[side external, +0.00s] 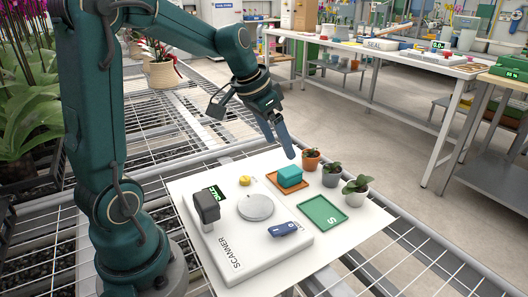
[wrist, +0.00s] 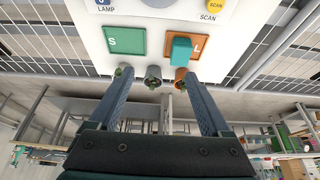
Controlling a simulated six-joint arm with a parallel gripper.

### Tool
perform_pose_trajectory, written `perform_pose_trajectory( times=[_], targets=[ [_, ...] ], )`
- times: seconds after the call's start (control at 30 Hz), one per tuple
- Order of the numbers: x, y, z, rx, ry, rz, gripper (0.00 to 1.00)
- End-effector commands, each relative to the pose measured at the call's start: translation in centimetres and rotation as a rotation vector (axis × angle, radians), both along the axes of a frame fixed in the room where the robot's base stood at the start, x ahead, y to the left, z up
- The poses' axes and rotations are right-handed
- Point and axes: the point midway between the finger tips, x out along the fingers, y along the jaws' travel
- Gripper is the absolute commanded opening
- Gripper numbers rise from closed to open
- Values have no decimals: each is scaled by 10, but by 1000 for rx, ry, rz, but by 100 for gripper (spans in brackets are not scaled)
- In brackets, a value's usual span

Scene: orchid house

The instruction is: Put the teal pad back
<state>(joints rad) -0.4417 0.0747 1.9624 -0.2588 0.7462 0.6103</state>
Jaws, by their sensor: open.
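The teal pad (side external: 289,176) is a small block lying on the orange tray (side external: 273,184). In the wrist view, the teal pad (wrist: 181,50) covers part of the orange tray (wrist: 203,40), which is marked L. The green tray (side external: 324,214), marked S, lies beside it and is empty; it also shows in the wrist view (wrist: 113,41). My gripper (side external: 281,146) is above and behind the orange tray, near the potted plants, apart from the pad. In the wrist view, my gripper's (wrist: 153,76) two fingers are spread with nothing held between them.
The white scanner (side external: 240,258) carries a grey disc (side external: 255,206), a dark upright head (side external: 206,205) and a blue piece (side external: 285,229). A yellow button (side external: 245,181) is near the disc. Several small pots stand behind the trays, including a terracotta one (side external: 311,161) and a white one (side external: 356,196).

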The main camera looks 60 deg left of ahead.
Motion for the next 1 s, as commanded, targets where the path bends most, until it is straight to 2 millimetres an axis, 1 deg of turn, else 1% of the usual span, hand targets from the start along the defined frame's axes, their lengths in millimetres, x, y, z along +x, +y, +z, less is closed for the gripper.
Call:
perform_pose_trajectory(
  times=[0.03, 0.1, 0.17, 0.2, 0.33, 0.4, 0.5, 0.6, 0.7, 1.0],
  targets=[
    [-12, -18, 9, 5, -12, -13, 82],
    [-32, -40, 17, 6, -18, -17, 82],
    [-50, -56, 21, 6, -23, -19, 82],
    [-62, -65, 23, 7, -29, -19, 82],
    [-101, -87, 23, 6, -47, -16, 82],
    [-118, -94, 20, 5, -57, -11, 82],
    [-136, -99, 16, 2, -70, -3, 82],
    [-147, -101, 12, 1, -76, 4, 82],
    [-151, -102, 10, -1, -79, 8, 82],
    [-151, -102, 10, -2, -79, 9, 82]
  ],
)
